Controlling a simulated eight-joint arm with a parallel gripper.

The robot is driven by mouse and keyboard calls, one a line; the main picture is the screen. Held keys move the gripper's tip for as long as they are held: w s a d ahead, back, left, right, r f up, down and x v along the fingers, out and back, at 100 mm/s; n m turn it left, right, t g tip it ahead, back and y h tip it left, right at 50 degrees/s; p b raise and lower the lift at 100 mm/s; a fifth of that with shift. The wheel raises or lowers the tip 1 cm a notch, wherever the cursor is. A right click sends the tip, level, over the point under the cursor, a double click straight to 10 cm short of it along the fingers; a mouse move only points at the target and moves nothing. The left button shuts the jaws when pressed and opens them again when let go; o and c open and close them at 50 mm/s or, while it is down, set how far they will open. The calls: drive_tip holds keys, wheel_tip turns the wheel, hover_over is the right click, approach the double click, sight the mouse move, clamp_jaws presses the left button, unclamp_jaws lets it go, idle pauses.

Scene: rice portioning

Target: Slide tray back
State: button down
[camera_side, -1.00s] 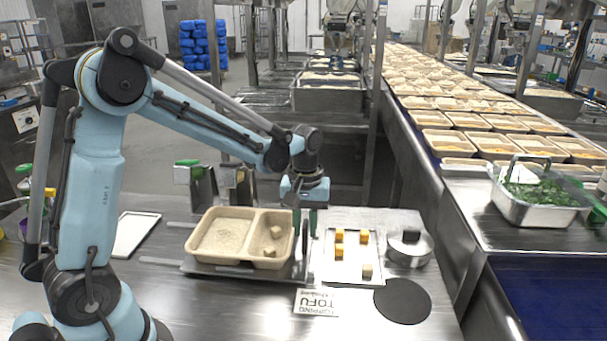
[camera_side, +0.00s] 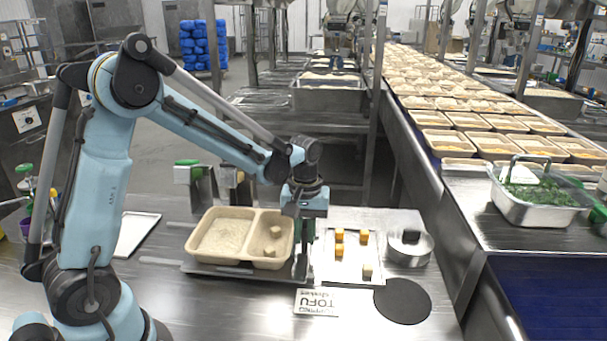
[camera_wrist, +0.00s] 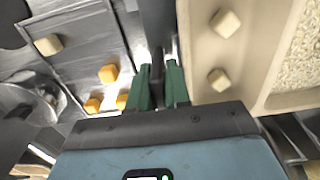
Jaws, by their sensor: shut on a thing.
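A beige two-compartment tray (camera_side: 222,262) sits on a flat metal carrier plate (camera_side: 230,271). Its left compartment holds rice and its right one holds two pale cubes. The tray's edge also shows at right in the wrist view (camera_wrist: 197,60). My gripper (camera_side: 304,240) is down at the right end of the carrier, beside the tray. Its green fingers (camera_wrist: 160,75) are shut on an upright metal part at that end of the carrier. The fingers partly hide that part, so its full shape cannot be told.
Right of my gripper lies a metal plate (camera_side: 349,279) with orange cubes and a pale cube. A tofu label (camera_side: 316,302) lies in front. A white board (camera_side: 135,235) lies at left.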

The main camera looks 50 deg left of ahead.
sight(253, 231)
drive_tip(key=s+a, duration=0.8)
drive_tip(key=shift+s+a, duration=0.1)
drive_tip(key=c, duration=1.4)
unclamp_jaws()
drive_tip(key=shift+c, duration=0.2)
wheel_tip(253, 231, up, 12)
drive_tip(key=shift+r, duration=0.1)
drive_tip(key=s+d+f+m+t, duration=0.2)
drive_tip(key=d+m+t, duration=0.5)
drive_tip(key=d, duration=0.6)
drive_tip(key=shift+s+m, duration=0.3)
drive_tip(key=shift+m, duration=0.7)
